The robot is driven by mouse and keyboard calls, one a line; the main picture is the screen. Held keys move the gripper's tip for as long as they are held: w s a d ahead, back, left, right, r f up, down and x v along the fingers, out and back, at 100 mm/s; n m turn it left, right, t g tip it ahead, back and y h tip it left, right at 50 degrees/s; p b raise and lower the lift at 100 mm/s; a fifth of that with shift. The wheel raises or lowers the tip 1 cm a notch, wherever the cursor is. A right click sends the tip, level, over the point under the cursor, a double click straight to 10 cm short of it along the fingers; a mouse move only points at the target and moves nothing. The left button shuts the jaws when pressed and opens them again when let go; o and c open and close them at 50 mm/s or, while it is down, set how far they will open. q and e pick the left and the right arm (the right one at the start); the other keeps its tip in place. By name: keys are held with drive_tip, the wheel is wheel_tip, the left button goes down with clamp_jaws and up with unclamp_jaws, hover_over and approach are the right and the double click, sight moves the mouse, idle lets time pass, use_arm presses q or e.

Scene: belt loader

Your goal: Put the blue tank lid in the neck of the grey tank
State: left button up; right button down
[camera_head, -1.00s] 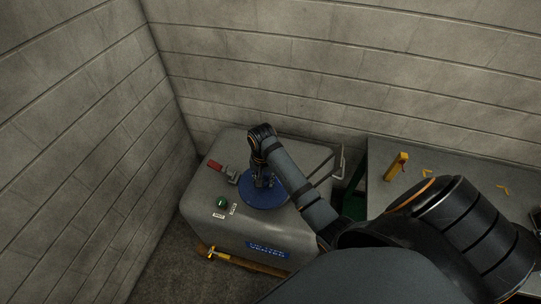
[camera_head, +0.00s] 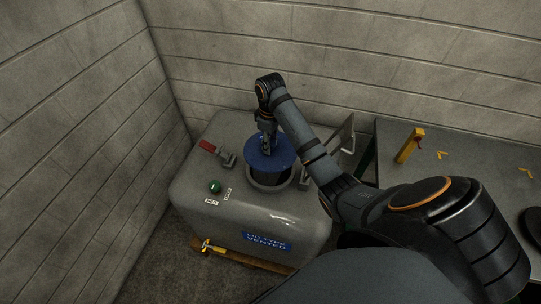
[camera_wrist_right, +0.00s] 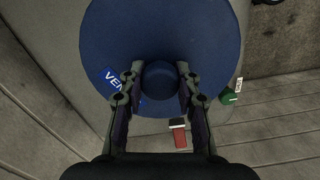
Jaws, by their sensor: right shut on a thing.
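The grey tank (camera_head: 205,195) stands in the corner with a blue "lid type vented" label (camera_head: 267,242) on its front. Its round neck (camera_head: 272,187) shows on top as a dark opening with a grey rim. The blue tank lid (camera_head: 283,155) is held above the neck and covers its far part from view. My right gripper (camera_head: 268,146) is shut on the lid's central knob; in the right wrist view the fingers (camera_wrist_right: 159,88) stand on either side of the round knob, and the blue disc (camera_wrist_right: 165,35) spreads beyond. My left gripper is not in view.
On the tank top are a red-handled valve (camera_head: 209,147), a green knob (camera_head: 214,186) and a metal clamp (camera_head: 305,182) beside the neck. A yellow-handled tap (camera_head: 212,248) is low in front. A grey table (camera_head: 455,160) with a yellow block (camera_head: 408,146) stands right. Walls close the back and left.

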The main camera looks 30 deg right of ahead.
wheel_tip(320, 180, down, 6)
drive_tip(key=b, duration=0.6)
drive_tip(key=shift+w+f, duration=0.1)
drive_tip(key=shift+f, duration=0.1)
wheel_tip(320, 180, down, 4)
drive_tip(key=shift+r+b, duration=0.25)
drive_tip(key=shift+b, duration=0.75)
drive_tip(key=c, duration=1.4)
unclamp_jaws()
drive_tip(key=shift+f, duration=0.1)
drive_tip(key=o, duration=0.4)
drive_tip(key=shift+o, duration=0.2)
